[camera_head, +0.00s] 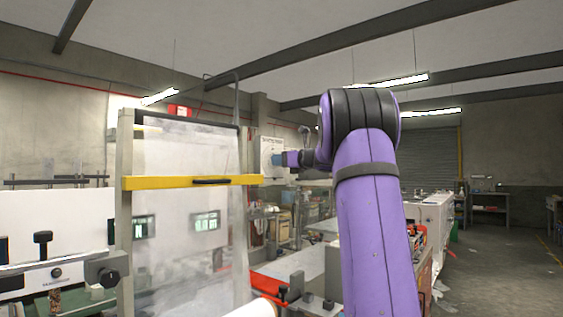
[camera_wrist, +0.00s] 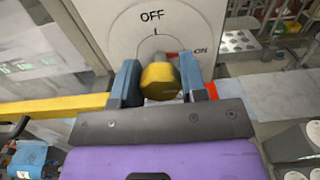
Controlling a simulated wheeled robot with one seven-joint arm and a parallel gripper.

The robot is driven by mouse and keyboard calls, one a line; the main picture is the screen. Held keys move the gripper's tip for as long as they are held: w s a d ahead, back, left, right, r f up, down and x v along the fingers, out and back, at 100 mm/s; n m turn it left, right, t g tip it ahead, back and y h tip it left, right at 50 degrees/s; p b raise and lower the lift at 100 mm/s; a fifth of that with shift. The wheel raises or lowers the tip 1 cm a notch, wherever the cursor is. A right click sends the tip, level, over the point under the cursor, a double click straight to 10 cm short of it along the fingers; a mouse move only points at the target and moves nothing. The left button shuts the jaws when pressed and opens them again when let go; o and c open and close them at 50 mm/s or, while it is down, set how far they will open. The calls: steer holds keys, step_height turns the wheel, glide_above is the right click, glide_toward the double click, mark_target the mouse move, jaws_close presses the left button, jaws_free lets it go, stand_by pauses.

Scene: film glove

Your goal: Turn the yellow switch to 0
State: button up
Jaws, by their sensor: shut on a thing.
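The yellow switch (camera_wrist: 160,80) sits on a round white dial in the wrist view. The dial (camera_wrist: 118,28) is marked OFF at the top, with a short tick below it, and ON at the right beside a red patch. No 0 is legible. My gripper (camera_wrist: 158,74) has its blue fingers on the left and right sides of the switch and is shut on it. Where the switch points is hard to tell. In the head view my gripper (camera_head: 279,159) reaches the white panel (camera_head: 267,146); the switch is hidden there.
A clear machine guard with a yellow bar (camera_head: 150,183) stands left of the panel, and the bar runs close to my gripper. A white machine (camera_head: 60,225) with black knobs is at the left. Open floor (camera_head: 500,265) lies at the right.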

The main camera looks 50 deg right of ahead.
steer(key=n, duration=0.4)
steer(key=shift+n, duration=0.4)
steer(key=n, duration=0.4)
steer(key=shift+a+f+n, duration=0.1)
steer(key=shift+n, duration=0.2)
steer(key=n, duration=0.4)
steer(key=shift+f, duration=0.1)
steer(key=shift+f+n, duration=0.1)
steer(key=shift+n, duration=2)
steer(key=o, duration=0.9)
steer(key=shift+s, duration=0.1)
